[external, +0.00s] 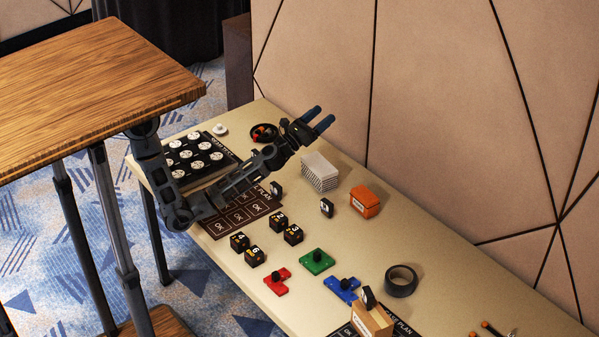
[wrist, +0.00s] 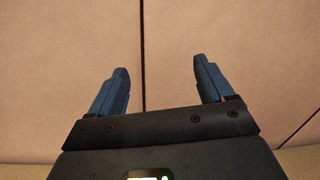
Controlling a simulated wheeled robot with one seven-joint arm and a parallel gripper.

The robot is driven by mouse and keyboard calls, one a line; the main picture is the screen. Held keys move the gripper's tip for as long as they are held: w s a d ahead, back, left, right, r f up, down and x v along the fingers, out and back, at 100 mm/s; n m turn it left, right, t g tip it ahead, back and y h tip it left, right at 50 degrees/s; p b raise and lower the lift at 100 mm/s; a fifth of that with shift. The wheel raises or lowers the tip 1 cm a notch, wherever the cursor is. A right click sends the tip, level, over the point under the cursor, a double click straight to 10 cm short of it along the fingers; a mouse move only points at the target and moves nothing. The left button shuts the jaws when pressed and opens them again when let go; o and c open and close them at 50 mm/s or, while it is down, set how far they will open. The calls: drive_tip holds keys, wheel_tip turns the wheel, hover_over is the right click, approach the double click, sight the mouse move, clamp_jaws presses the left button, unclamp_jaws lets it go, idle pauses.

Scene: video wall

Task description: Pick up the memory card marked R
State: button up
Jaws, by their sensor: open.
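My gripper (external: 318,118) is open and empty, raised above the far side of the table and pointing toward the wall panels. In the wrist view its two blue fingers (wrist: 161,70) are spread with only the wall between them. Small black upright pieces with pale labels could be the memory cards: one (external: 276,190) at the edge of a dark mat, one (external: 326,207) in the middle of the table, one (external: 367,297) at the wooden block. Their marks are too small to read, so I cannot tell which is R. None shows in the wrist view.
A white ridged block (external: 320,172) and an orange box (external: 365,201) stand near the wall. Several black numbered cubes (external: 254,257), red (external: 277,282), green (external: 316,262) and blue pieces (external: 341,289) and a tape roll (external: 401,281) lie nearer. A wooden table (external: 90,70) stands left.

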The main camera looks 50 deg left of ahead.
drive_tip(key=s+a+f+m+g, duration=0.1)
drive_tip(key=s+a, duration=0.1)
drive_tip(key=a, duration=0.6)
drive_tip(key=s+a+f+m, duration=0.1)
drive_tip(key=s+a+f, duration=0.1)
drive_tip(key=a, duration=0.6)
drive_tip(key=g+y+p, duration=0.1)
drive_tip(key=g+p, duration=0.1)
drive_tip(key=g, duration=0.2)
hover_over(254, 153)
drive_tip(key=s, duration=0.5)
wheel_tip(254, 153, down, 6)
wheel_tip(254, 153, down, 18)
drive_tip(key=shift+w+a+f, duration=0.1)
drive_tip(key=shift+a+f, duration=0.05)
drive_tip(key=shift+f, duration=0.05)
drive_tip(key=shift+w+d+f+p, duration=0.1)
drive_tip(key=shift+w+p, duration=0.15)
drive_tip(key=shift+w, duration=1.7)
drive_tip(key=shift+w+d+f+p, duration=0.1)
drive_tip(key=shift+w+p, duration=0.15)
drive_tip(key=shift+w, duration=1.65)
drive_tip(key=shift+c, duration=0.3)
drive_tip(key=c, duration=1)
drive_tip(key=shift+r, duration=0.15)
